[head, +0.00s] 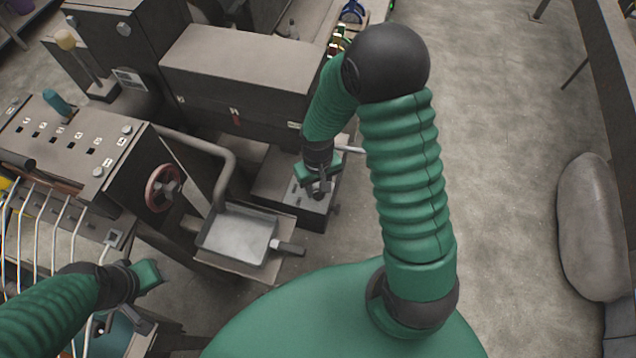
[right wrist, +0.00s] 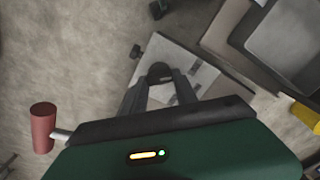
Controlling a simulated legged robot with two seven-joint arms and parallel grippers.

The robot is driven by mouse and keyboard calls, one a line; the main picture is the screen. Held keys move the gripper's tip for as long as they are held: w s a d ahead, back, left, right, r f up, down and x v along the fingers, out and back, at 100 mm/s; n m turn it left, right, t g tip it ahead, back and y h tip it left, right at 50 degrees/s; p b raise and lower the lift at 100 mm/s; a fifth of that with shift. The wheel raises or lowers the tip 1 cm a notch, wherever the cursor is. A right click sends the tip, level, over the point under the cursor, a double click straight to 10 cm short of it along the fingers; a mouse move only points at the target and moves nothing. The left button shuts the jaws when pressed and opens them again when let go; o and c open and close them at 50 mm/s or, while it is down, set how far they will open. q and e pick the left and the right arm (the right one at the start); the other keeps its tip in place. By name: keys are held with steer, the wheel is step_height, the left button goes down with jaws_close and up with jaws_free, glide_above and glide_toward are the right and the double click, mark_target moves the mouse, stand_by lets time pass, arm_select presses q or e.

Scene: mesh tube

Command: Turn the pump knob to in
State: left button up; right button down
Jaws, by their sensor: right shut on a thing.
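The pump knob is a small dark round knob (right wrist: 160,72) on the light top plate of a low box (right wrist: 190,62). In the head view that box (head: 270,188) stands in the middle, with small labels on top. My right gripper (head: 318,190) reaches down onto the box and mostly hides the knob there. In the right wrist view my right gripper (right wrist: 160,84) has its fingers on both sides of the knob, shut on it. The knob's label is too small to read. My left gripper (head: 146,296) is at lower left, open and empty.
A metal tray (head: 236,236) with a handle sits left of the box. A red handwheel (head: 163,188) and a bent pipe (head: 215,150) are farther left. A wire rack (head: 40,225) is near my left arm. A red cylinder (right wrist: 42,126) on a rod is beside the right gripper.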

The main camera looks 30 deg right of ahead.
steer(key=shift+w+r+n+p, duration=0.1)
steer(key=shift+w+n+p, duration=0.2)
steer(key=shift+n, duration=0.5)
steer(key=c, duration=1.3)
jaws_free()
steer(key=o, duration=0.3)
steer(key=shift+o, duration=0.2)
steer(key=shift+s, duration=0.1)
step_height(320, 180, up, 16)
steer(key=shift+r+p, duration=0.25)
steer(key=shift+p, duration=0.2)
